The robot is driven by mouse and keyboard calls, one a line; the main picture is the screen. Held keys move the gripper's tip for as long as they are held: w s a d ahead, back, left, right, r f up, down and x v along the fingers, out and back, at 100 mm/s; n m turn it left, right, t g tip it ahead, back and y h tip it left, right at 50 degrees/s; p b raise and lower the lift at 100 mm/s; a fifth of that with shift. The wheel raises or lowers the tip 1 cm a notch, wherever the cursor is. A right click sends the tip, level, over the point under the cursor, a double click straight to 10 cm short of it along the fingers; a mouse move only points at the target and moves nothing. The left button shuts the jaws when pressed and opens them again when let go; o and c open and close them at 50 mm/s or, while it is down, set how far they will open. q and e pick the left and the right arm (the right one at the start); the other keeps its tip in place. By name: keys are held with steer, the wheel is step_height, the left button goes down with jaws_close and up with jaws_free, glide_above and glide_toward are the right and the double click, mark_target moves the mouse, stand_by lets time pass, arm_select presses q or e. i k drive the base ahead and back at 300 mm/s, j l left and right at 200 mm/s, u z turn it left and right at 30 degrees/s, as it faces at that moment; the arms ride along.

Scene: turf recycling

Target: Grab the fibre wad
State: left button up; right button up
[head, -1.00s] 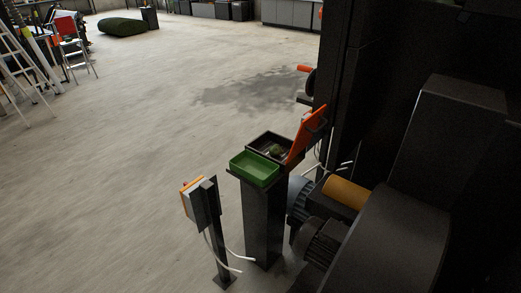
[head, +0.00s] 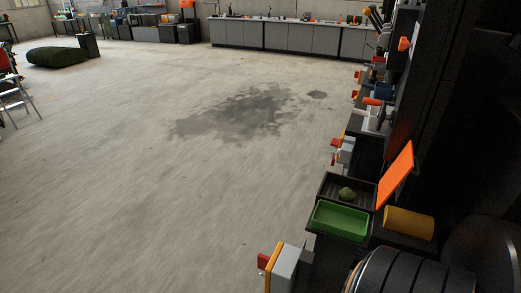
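A small green clump that looks like the fibre wad (head: 347,194) lies in a dark open tray (head: 327,184) at the right of the head view. A bright green tray (head: 341,221) sits directly in front of the dark tray, and it looks empty. An orange tilted panel (head: 396,174) stands at the right side of the dark tray. Neither of my grippers shows in the head view.
Dark machinery (head: 455,150) fills the right side. A grey box with an orange edge (head: 283,268) stands at the lower middle. Open concrete floor (head: 150,200) lies to the left, with a dark stain (head: 240,115). Grey cabinets (head: 290,38) line the back.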

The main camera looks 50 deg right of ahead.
mark_target(346, 194)
steer(key=i+z, duration=0.15)
steer(key=i, duration=0.3)
steer(key=i+j+z, duration=0.2)
steer(key=i, duration=0.25)
steer(key=i+j+z, duration=0.15)
steer(key=i, duration=0.3)
steer(key=i+l+z, duration=0.1)
steer(key=z, duration=0.3)
steer(key=i+z, duration=0.25)
steer(key=z, duration=0.2)
steer(key=i+z, duration=0.15)
steer(key=z, duration=0.25)
steer(key=i+j+z, duration=0.15)
steer(key=z, duration=0.3)
steer(key=i+j+z, duration=0.1)
steer(key=z, duration=0.3)
